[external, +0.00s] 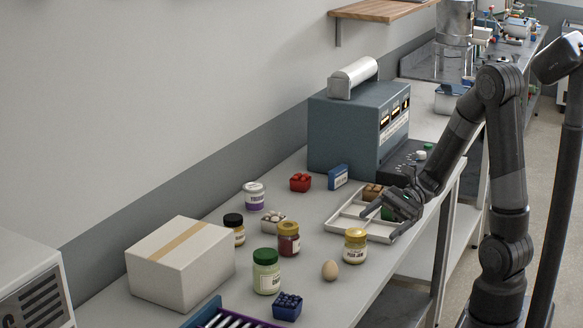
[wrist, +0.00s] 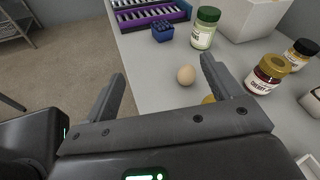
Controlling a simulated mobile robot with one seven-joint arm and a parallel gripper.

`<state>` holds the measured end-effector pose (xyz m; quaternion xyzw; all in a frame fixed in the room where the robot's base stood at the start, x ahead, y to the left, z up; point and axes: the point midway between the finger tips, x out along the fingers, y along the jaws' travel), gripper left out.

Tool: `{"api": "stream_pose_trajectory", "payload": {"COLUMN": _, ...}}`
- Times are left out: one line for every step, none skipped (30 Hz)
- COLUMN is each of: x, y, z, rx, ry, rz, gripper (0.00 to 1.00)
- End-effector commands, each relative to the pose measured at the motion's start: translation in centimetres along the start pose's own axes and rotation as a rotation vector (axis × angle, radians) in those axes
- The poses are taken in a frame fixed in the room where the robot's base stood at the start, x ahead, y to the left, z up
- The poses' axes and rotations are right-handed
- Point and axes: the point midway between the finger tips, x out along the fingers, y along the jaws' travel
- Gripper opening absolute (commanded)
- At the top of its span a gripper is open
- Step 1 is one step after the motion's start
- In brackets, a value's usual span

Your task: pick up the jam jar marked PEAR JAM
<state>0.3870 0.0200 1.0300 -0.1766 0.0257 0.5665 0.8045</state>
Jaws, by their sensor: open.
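No label reading PEAR JAM is legible, so I cannot tell for sure which jar it is. A jar with a yellow lid and pale contents (external: 355,248) stands alone near the counter's front edge; in the wrist view only a bit of yellow lid (wrist: 208,100) shows past my gripper. A red jar with a gold lid (external: 289,239), labelled CHERRY in the wrist view (wrist: 266,76), stands left of it. A green-lidded jar (external: 266,272), a black-lidded jar (external: 234,230) and a white-lidded purple jar (external: 254,197) stand farther left. My gripper (external: 378,227) is open and empty, right of the yellow-lidded jar.
An egg (external: 330,270) lies near the yellow-lidded jar. A blue basket (external: 287,307), a carton (external: 180,265), a basket with pale items (external: 273,222) and a red basket (external: 300,182) stand around. A white divided tray (external: 345,226) lies below my gripper.

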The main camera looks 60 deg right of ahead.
Motion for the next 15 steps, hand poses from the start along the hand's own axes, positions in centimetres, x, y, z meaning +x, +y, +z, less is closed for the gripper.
{"api": "stream_pose_trajectory", "payload": {"x": -0.7, "y": -1.1, "z": -1.0, "rx": 0.073, "ry": -0.038, "rz": -0.073, "gripper": 0.83}}
{"api": "stream_pose_trajectory", "payload": {"x": -1.0, "y": -1.8, "z": -1.4, "rx": 0.108, "ry": -0.061, "rz": -0.115, "gripper": 0.83}}
{"api": "stream_pose_trajectory", "payload": {"x": -1.6, "y": -2.6, "z": -2.0, "rx": 0.152, "ry": -0.087, "rz": -0.169, "gripper": 0.83}}
{"api": "stream_pose_trajectory", "payload": {"x": -2.0, "y": -3.2, "z": -2.4, "rx": 0.18, "ry": -0.107, "rz": -0.205, "gripper": 0.83}}
{"api": "stream_pose_trajectory", "payload": {"x": -2.4, "y": -3.7, "z": -2.8, "rx": 0.206, "ry": -0.123, "rz": -0.24, "gripper": 0.83}}
{"api": "stream_pose_trajectory", "payload": {"x": -2.9, "y": -4.3, "z": -3.4, "rx": 0.236, "ry": -0.142, "rz": -0.281, "gripper": 0.83}}
{"api": "stream_pose_trajectory", "payload": {"x": -3.2, "y": -4.7, "z": -3.7, "rx": 0.253, "ry": -0.155, "rz": -0.306, "gripper": 0.83}}
{"api": "stream_pose_trajectory", "payload": {"x": -3.6, "y": -5.0, "z": -4.0, "rx": 0.268, "ry": -0.164, "rz": -0.33, "gripper": 0.83}}
{"api": "stream_pose_trajectory", "payload": {"x": -3.9, "y": -5.3, "z": -4.3, "rx": 0.283, "ry": -0.175, "rz": -0.354, "gripper": 0.83}}
{"api": "stream_pose_trajectory", "payload": {"x": -4.1, "y": -5.5, "z": -4.5, "rx": 0.293, "ry": -0.181, "rz": -0.368, "gripper": 0.83}}
{"api": "stream_pose_trajectory", "payload": {"x": -4.2, "y": -5.6, "z": -4.6, "rx": 0.3, "ry": -0.187, "rz": -0.377, "gripper": 0.83}}
{"api": "stream_pose_trajectory", "payload": {"x": -4.3, "y": -5.7, "z": -4.8, "rx": 0.306, "ry": -0.191, "rz": -0.388, "gripper": 0.83}}
{"api": "stream_pose_trajectory", "payload": {"x": -4.4, "y": -5.8, "z": -5.0, "rx": 0.308, "ry": -0.193, "rz": -0.392, "gripper": 0.83}}
{"api": "stream_pose_trajectory", "payload": {"x": -4.4, "y": -5.8, "z": -5.2, "rx": 0.311, "ry": -0.194, "rz": -0.394, "gripper": 0.83}}
{"api": "stream_pose_trajectory", "payload": {"x": -4.3, "y": -5.7, "z": -5.5, "rx": 0.313, "ry": -0.194, "rz": -0.395, "gripper": 0.83}}
